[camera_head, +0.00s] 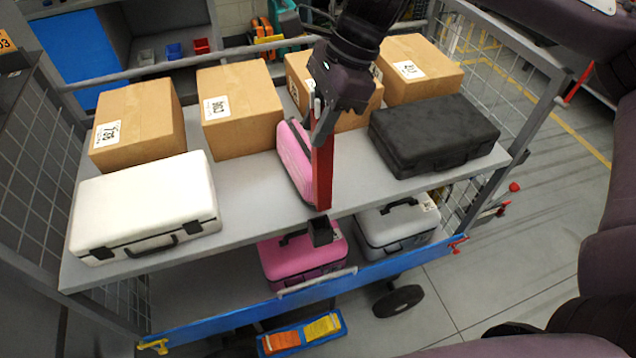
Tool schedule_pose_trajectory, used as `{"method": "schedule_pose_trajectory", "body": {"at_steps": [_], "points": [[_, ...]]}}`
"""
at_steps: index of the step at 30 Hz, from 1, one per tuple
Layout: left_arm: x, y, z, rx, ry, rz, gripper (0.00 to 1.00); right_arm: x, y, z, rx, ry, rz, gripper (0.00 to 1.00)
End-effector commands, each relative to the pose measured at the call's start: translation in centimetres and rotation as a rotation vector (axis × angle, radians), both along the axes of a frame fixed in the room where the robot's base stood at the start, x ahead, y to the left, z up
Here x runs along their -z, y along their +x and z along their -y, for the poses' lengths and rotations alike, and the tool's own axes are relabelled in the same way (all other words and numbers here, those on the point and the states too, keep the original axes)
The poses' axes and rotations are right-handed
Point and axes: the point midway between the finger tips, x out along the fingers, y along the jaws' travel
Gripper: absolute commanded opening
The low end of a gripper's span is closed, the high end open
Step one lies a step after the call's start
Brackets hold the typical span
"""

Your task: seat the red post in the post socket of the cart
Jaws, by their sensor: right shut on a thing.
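The red post (322,172) hangs upright below my right gripper (321,138), which is shut on its upper part. The dark post socket (321,232) is a small square block at the front edge of the cart's upper shelf (240,200). The post's lower end shows just above the socket in the picture and appears apart from it. The exact depth between them is hard to tell. My left gripper is not in view.
A pink case (293,160) stands close to the left of the post. A white case (145,205), a black case (435,132) and several cardboard boxes (240,108) fill the upper shelf. Another pink case (300,262) and a grey case (395,228) sit below.

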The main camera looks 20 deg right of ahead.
Motion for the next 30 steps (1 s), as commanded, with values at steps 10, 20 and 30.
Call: {"method": "schedule_pose_trajectory", "body": {"at_steps": [10, 20, 30], "points": [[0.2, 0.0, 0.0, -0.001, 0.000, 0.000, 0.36, 7.5, 0.0, 0.0, 0.002, 0.001, -0.001, 0.00], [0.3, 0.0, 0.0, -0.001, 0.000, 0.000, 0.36, 10.5, 0.0, 0.0, 0.002, -0.001, -0.001, 0.00], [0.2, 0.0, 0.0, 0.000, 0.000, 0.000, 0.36, 12.7, 0.1, 0.1, 0.002, -0.003, 0.005, 0.00]]}}
